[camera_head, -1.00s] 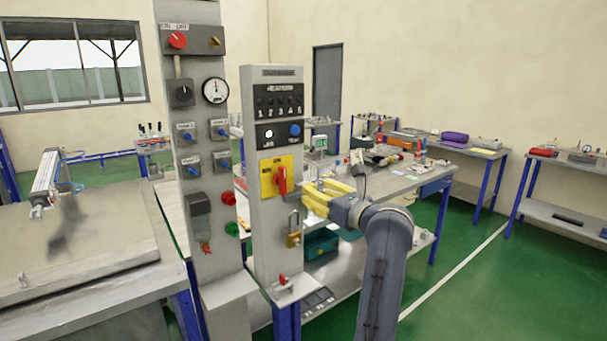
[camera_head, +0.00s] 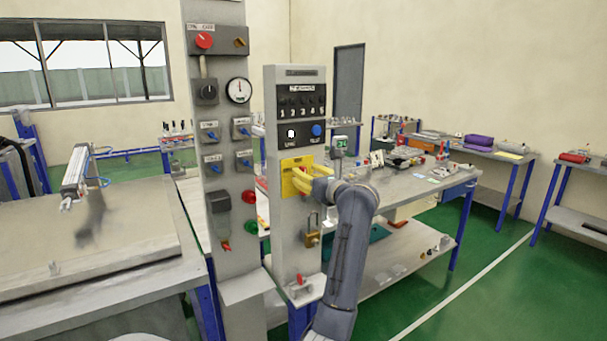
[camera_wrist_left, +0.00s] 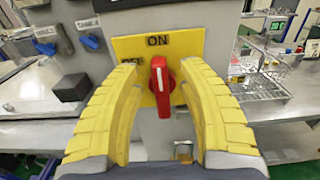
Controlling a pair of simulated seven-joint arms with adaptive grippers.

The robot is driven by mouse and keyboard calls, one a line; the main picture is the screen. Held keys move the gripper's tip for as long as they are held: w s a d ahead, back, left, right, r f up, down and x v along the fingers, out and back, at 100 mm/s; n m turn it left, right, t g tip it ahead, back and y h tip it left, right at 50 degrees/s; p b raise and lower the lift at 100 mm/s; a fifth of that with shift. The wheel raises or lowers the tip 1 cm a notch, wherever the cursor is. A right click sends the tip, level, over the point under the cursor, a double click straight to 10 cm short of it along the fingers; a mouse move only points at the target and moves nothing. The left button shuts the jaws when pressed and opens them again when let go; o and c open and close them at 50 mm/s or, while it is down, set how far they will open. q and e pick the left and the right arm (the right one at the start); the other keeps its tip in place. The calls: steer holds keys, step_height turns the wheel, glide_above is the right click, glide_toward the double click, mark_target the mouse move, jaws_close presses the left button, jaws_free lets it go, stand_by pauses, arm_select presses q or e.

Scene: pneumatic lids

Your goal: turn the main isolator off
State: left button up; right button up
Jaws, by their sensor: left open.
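The main isolator is a red rotary handle (camera_wrist_left: 161,86) on a yellow plate, which shows in the left wrist view (camera_wrist_left: 190,42) and in the head view (camera_head: 291,164). The handle stands upright, its upper end toward the ON label; the OFF label is at the left, partly hidden by a finger. My left gripper (camera_head: 300,180) is at the plate with its yellow fingers open. In the left wrist view the fingers (camera_wrist_left: 160,92) stand on both sides of the handle, with gaps visible. In the head view the gripper hides the handle. My right gripper is not in view.
A brass padlock (camera_head: 313,238) hangs below the plate. A button and indicator panel (camera_head: 302,100) is above it. A grey column with blue valves (camera_head: 242,127) and a gauge (camera_head: 239,90) stands to the left. A workbench (camera_head: 420,185) is behind at right.

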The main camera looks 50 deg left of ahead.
arm_select(q)
steer(key=shift+w+a, duration=0.15)
steer(key=shift+a, duration=0.85)
jaws_close()
